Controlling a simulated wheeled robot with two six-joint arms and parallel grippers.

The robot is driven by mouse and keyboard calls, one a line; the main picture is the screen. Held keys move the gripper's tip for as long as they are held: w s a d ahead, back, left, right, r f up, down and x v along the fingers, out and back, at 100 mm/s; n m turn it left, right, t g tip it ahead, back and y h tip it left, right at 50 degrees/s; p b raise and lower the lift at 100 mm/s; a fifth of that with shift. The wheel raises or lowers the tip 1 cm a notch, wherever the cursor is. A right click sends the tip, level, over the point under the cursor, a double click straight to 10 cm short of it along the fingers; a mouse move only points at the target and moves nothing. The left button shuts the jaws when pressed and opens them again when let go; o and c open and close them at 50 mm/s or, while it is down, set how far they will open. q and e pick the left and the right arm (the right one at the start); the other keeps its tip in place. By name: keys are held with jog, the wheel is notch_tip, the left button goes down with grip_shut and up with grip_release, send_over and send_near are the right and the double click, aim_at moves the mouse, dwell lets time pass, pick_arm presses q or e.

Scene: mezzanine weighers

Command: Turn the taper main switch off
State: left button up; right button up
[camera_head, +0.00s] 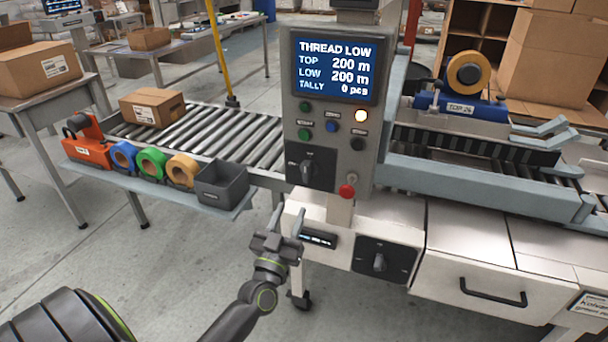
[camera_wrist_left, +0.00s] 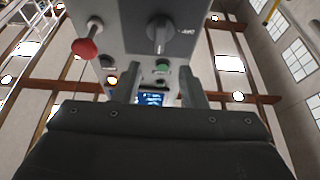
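The taper's control panel (camera_head: 329,100) stands upright at centre, with a lit screen reading "THREAD LOW". A dark rotary switch (camera_head: 306,170) sits low on it, and a second one (camera_head: 379,262) sits on the white machine body below. No readable label tells which is the main switch. My left gripper (camera_head: 287,222) is open and empty, below the panel, left of the lower switch, apart from both. The left wrist view looks up the panel: a rotary knob (camera_wrist_left: 160,34) shows above the spread fingers (camera_wrist_left: 160,90). My right gripper is not in view.
A red mushroom button (camera_head: 347,191) sticks out below the panel; it also shows in the left wrist view (camera_wrist_left: 86,47). A shelf with tape rolls (camera_head: 152,162) and a grey bin (camera_head: 221,184) lies left, before the roller conveyor (camera_head: 235,135).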

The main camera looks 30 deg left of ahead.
aim_at(305, 175)
pick_arm(q)
jog(key=p+x, duration=0.1)
jog(key=x, duration=0.9)
jog(key=shift+w+a, duration=0.1)
jog(key=shift+w, duration=0.25)
grip_shut()
